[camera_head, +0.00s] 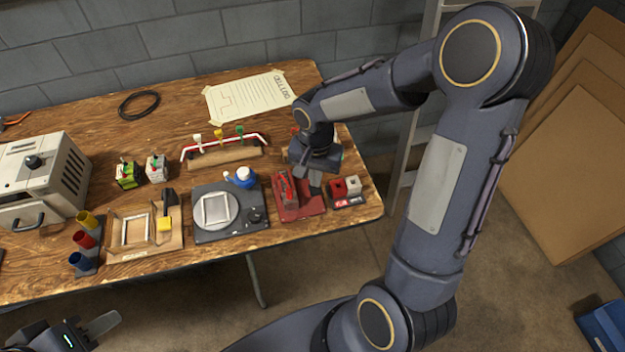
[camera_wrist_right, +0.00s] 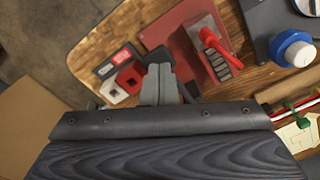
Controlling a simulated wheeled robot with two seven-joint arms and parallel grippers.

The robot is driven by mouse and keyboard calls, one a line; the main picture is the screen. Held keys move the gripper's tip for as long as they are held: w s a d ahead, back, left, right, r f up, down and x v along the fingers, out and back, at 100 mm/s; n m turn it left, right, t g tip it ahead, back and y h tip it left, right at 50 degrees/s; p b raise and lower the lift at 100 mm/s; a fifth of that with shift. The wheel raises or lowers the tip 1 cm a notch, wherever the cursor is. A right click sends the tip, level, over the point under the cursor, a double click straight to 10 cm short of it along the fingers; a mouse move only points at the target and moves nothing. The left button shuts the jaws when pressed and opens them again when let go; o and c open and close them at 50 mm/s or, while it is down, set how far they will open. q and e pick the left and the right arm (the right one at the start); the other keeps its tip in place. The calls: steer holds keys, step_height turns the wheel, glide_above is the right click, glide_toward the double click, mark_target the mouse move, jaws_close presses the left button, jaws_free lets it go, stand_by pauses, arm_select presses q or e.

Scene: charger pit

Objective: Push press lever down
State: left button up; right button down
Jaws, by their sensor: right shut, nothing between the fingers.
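The red press (camera_head: 298,211) stands near the front right of the table; its red base also shows in the right wrist view (camera_wrist_right: 176,30). Its red lever (camera_head: 285,186) lies beside a grey slotted block, and the lever shows clearly in the right wrist view (camera_wrist_right: 213,43). My right gripper (camera_head: 315,187) points down at the press's right side, with its fingers together and empty (camera_wrist_right: 160,78). The fingers are beside the lever, apart from it; whether they touch the base I cannot tell. My left gripper (camera_head: 102,324) is low at the left, in front of the table.
Red and white blocks on a dark holder (camera_head: 347,190) stand right of the press. A rack (camera_head: 226,156) stands behind. The table's right edge is close.

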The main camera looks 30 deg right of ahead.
mark_target(315, 189)
steer(key=shift+f, duration=0.1)
stand_by(0.4)
steer(key=shift+f+b, duration=1.45)
steer(key=shift+b, duration=0.05)
steer(key=shift+f+b, duration=0.95)
steer(key=shift+f, duration=0.1)
steer(key=shift+r, duration=0.15)
steer(key=shift+r+p, duration=3.1)
steer(key=shift+r, duration=0.9)
steer(key=s+a+r+n+t+y, duration=0.2)
steer(key=s+r, duration=0.3)
steer(key=s, duration=0.3)
steer(key=s+a+r+n+t+y, duration=0.1)
steer(key=s+a+r+n+t, duration=0.1)
steer(key=s+r+n, duration=0.3)
steer(key=s+r+t, duration=0.1)
steer(key=s, duration=0.3)
steer(key=shift+t+y, duration=0.3)
steer(key=shift+y, duration=0.1)
